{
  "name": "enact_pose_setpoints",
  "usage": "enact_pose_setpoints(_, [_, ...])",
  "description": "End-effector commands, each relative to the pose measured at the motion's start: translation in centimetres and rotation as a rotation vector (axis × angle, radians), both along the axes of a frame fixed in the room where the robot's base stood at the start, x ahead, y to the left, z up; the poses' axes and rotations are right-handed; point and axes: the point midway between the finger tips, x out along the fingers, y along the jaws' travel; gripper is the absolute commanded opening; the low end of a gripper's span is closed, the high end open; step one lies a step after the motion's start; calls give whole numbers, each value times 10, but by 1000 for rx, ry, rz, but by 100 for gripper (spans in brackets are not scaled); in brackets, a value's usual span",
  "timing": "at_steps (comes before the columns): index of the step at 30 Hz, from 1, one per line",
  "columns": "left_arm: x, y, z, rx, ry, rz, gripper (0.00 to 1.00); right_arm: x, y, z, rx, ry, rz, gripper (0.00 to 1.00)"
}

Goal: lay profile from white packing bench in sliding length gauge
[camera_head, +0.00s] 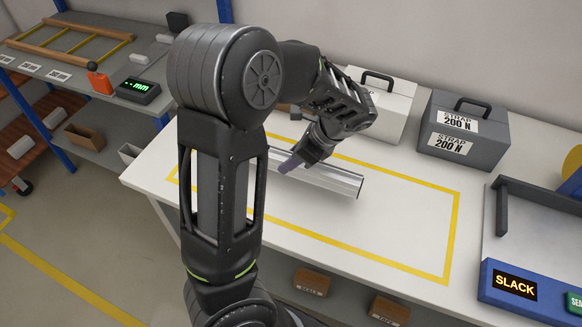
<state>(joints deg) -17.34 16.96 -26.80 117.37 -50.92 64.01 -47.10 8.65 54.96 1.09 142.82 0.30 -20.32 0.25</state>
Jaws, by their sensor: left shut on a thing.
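The profile (335,180) is a silver, ribbed metal bar on or just above the white packing bench (385,215), inside a yellow outline. My left gripper (293,164) is shut on it near its visible middle. My left arm hides the profile's left end. I cannot tell if the bar touches the bench. The sliding length gauge (68,62) stands on a grey shelf at upper left, with wooden bars and yellow rails. An orange block (100,83) and a green "mm" display (137,90) are at its near right. My right gripper is not in view.
A white case (384,100) and a grey "STRAP 200 N" case (462,130) stand at the bench's back. A blue-fronted machine reading "SLACK" (515,285) is at right. A blue post (224,10) rises between gauge and bench. The bench's right middle is clear.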

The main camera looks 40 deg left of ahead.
Motion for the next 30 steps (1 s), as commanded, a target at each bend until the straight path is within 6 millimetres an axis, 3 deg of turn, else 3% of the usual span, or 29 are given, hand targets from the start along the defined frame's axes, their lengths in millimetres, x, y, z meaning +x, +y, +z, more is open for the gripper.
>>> enact_pose_setpoints(8, [-1,0,-33,2,4,0,0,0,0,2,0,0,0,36])
enact_pose_setpoints(20, [-1,0,-39,1,1,1,0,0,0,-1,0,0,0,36])
enact_pose_setpoints(21, [-1,0,-39,0,1,1,39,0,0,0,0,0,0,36])
enact_pose_setpoints(28, [-1,0,-38,0,1,1,57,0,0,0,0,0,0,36])
enact_pose_setpoints(30, [-1,0,-38,0,1,1,58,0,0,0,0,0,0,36])
